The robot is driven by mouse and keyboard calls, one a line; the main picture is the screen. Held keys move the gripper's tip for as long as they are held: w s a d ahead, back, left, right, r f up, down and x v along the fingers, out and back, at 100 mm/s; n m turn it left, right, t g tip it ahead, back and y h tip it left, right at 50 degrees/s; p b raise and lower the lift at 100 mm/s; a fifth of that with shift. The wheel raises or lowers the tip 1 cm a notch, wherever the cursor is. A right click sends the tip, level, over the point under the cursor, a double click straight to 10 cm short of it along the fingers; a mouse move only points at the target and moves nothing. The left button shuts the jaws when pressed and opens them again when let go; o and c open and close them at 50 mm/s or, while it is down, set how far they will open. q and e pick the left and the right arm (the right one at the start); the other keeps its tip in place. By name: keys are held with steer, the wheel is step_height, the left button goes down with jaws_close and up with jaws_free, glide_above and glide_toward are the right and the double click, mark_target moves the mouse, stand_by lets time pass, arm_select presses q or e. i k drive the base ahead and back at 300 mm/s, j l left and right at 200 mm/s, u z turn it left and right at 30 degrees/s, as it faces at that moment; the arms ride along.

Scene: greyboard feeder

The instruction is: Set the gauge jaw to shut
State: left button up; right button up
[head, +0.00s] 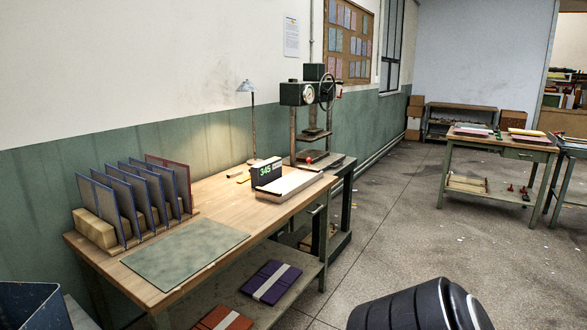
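A digital readout with green figures that look like 345 (266,172) stands on the far part of the wooden workbench (215,214). A long pale block or tray (290,186) lies right beside it. A green press (306,95) with a round dial and a handwheel stands behind them. A small yellow item (243,178) lies left of the readout. I cannot make out a gauge jaw or tell whether one is open or shut. Neither of my grippers is in view.
A rack of upright blue- and red-edged boards (135,196) and a grey-green mat (184,260) take up the bench's near end. A lamp (249,115) stands at the back. Bound bundles (271,282) lie on the lower shelf. Floor (400,220) right of the bench is open, towards another table (497,148).

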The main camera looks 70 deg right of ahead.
mark_target(308, 160)
steer(key=z, duration=2.4)
steer(key=i+l+z, duration=0.3)
steer(key=i, duration=0.55)
steer(key=i+z, duration=0.3)
steer(key=i, duration=0.55)
steer(key=i+l+u, duration=0.1)
steer(key=i+u, duration=0.2)
steer(key=i, duration=0.2)
steer(key=i+l+u, duration=0.3)
steer(key=i, duration=0.15)
steer(key=i+l+u, duration=0.15)
steer(key=u, duration=0.25)
steer(key=i+l+u, duration=0.2)
steer(key=u, duration=0.25)
steer(key=i+l+u, duration=0.4)
steer(key=l+u, duration=0.25)
steer(key=u, duration=0.15)
steer(key=i, duration=0.05)
